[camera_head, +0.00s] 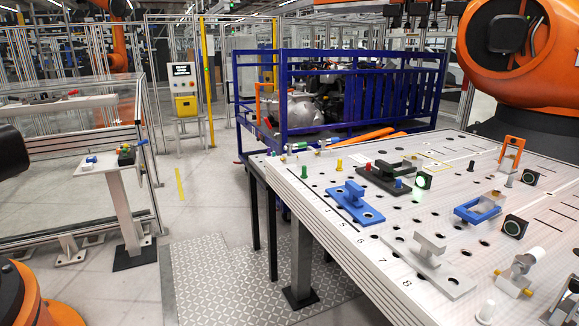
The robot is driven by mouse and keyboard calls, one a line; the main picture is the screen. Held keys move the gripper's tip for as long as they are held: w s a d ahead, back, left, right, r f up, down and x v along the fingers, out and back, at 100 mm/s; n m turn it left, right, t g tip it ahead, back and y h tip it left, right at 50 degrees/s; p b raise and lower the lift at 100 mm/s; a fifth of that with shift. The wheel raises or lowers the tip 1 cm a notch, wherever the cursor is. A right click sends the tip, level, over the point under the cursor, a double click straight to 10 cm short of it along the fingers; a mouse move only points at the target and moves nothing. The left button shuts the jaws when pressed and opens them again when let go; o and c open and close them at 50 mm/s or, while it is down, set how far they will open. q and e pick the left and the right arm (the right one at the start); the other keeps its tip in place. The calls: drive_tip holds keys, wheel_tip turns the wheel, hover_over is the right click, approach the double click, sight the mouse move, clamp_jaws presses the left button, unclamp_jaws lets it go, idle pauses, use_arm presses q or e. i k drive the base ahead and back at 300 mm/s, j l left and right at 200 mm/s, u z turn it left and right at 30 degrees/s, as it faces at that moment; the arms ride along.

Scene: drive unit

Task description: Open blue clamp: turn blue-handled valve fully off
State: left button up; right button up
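A small pedestal (118,167) stands at the left in front of the glass-panelled fence. On its top lies a small blue-and-white part (91,160), possibly the blue-handled valve; its handle position is too small to tell. Beside it is a dark valve-like cluster (127,155) with green and yellow bits. A blue clamp-like fixture (356,202) sits on the perforated table at the right, and a blue bracket (480,209) lies farther right on it. Which of these is the task's clamp I cannot tell. Neither of my grippers is recognisable in view.
The perforated table (300,195) fills the right, bearing grey fixtures, pegs and black square buttons. A blue cage (285,100) with machine parts stands behind it. Orange robot arms (515,60) stand around. Open floor (195,215) lies between pedestal and table.

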sight(323, 142)
drive_tip(key=i+j+z, duration=0.55)
drive_tip(key=j, duration=0.3)
drive_tip(key=i+j+z, duration=0.3)
drive_tip(key=j, duration=0.25)
drive_tip(key=i+j, duration=0.3)
drive_tip(key=i, duration=0.2)
drive_tip(key=u, duration=0.05)
